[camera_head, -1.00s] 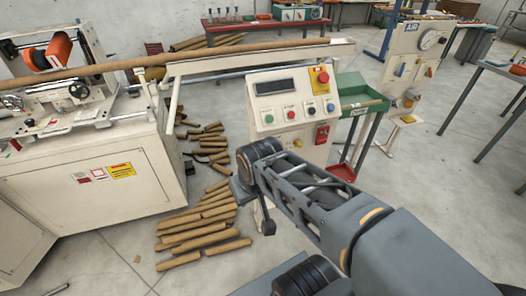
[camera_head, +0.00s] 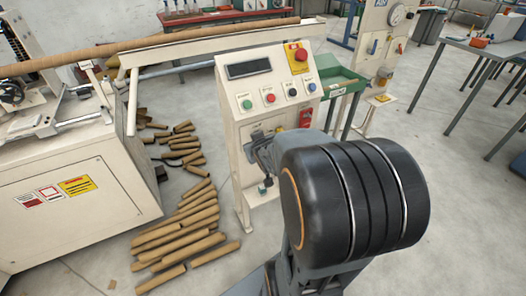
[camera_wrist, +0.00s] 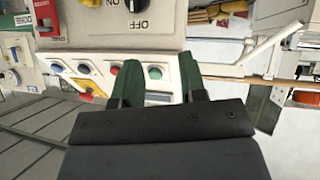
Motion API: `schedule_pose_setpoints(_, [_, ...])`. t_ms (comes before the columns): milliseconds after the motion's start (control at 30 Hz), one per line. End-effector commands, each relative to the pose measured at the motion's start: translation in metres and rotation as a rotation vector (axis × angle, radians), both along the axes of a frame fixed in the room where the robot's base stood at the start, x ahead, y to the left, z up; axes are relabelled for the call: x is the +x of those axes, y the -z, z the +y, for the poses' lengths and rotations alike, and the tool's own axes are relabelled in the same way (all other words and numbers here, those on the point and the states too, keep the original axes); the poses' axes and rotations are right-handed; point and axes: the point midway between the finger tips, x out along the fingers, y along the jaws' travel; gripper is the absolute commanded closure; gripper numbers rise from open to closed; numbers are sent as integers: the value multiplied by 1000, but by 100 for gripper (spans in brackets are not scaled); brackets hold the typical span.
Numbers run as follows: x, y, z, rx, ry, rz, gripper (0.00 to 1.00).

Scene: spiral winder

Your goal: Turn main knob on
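The cream control console (camera_head: 228,131) stands in the middle of the head view, with a dark display and coloured buttons on its sloped top. A black knob (camera_wrist: 135,4), cut off by the top edge of the wrist view, sits on a cream panel with an upside-down OFF label. In the head view I cannot make out this knob, as my arm covers part of the console front. My gripper (camera_wrist: 158,84) shows two dark green fingers, apart with nothing between them. The knob lies beyond the fingertips, not between them. In the head view my gripper (camera_head: 262,152) is close to the console front.
A red switch (camera_head: 306,117) is on the console's right front; a red emergency button (camera_head: 299,54) is on its top. Cardboard tubes (camera_head: 178,232) lie on the floor left of the console. The winder cabinet (camera_head: 70,208) stands at left. A green tray (camera_head: 340,80) is behind at right.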

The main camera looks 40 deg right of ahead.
Motion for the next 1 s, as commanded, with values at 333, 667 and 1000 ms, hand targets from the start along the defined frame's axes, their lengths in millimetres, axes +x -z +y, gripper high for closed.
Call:
schedule_pose_setpoints(333, [-2, 95, -72, 6, -100, -424, 62])
schedule_pose_setpoints(667, [-14, 111, -84, 50, -158, -606, 62])
schedule_pose_setpoints(1000, [42, 110, -90, 54, -164, -616, 62])
